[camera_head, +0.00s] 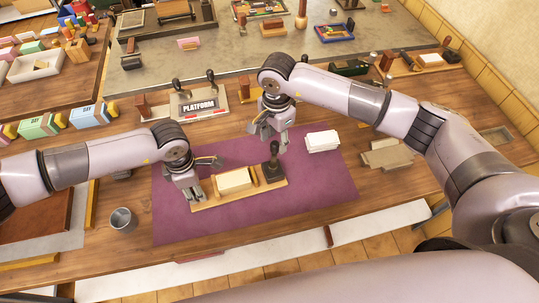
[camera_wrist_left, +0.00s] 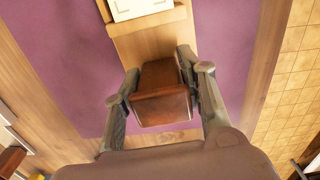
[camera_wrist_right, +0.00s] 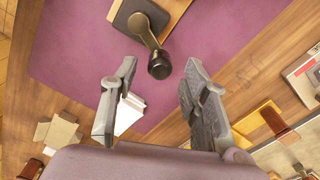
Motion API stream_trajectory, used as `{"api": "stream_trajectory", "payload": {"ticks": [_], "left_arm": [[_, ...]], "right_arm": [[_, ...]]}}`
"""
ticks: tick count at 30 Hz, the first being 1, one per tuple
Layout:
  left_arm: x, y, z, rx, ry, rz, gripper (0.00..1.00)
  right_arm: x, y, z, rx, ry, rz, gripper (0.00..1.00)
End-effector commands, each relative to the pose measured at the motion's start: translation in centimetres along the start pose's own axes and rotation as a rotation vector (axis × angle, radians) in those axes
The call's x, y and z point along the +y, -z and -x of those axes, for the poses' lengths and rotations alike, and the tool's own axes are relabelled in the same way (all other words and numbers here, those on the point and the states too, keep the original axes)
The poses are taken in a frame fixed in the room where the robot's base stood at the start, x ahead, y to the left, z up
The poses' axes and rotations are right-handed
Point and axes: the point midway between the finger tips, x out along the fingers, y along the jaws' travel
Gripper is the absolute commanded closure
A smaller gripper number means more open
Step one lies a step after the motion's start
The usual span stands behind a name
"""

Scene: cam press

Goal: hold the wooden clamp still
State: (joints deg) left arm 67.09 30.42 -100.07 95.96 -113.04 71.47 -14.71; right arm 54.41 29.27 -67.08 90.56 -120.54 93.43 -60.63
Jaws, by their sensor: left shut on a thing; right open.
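The wooden clamp (camera_head: 212,199) lies on the purple mat, a light board with a cream stack (camera_head: 234,180) at its middle and a black lever (camera_head: 273,160) standing upright at its right end. My left gripper (camera_head: 191,197) is at the board's left end. In the left wrist view my left gripper (camera_wrist_left: 163,90) is shut on a dark brown block (camera_wrist_left: 162,106) of the clamp. My right gripper (camera_head: 273,145) is open and empty, above and beyond the lever. In the right wrist view the lever's dark knob (camera_wrist_right: 160,64) shows ahead, between the open fingertips (camera_wrist_right: 160,72).
The purple mat (camera_head: 320,193) has bare room around the clamp. A white card stack (camera_head: 322,141) stands right of it. A metal cup (camera_head: 123,219) is at the left, grey-brown card pieces (camera_head: 387,154) at the right. A stand marked PLATFORM (camera_head: 198,105) is behind.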

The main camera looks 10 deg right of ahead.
Motion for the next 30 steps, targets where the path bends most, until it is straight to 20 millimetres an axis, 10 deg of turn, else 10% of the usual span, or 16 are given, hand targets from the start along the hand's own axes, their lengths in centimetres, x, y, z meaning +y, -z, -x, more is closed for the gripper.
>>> {"api": "stream_trajectory", "payload": {"ticks": [20,30], "left_arm": [[0.0,-0.1,0.0,-0.001,0.0,-0.002,1.0],[0.0,-0.1,0.0,-0.001,0.001,-0.002,1.0]], "right_arm": [[0.0,0.0,-3.1,0.0,0.0,0.0,0.59],[0.0,0.0,-3.1,0.0,0.0,0.0,0.82]]}}
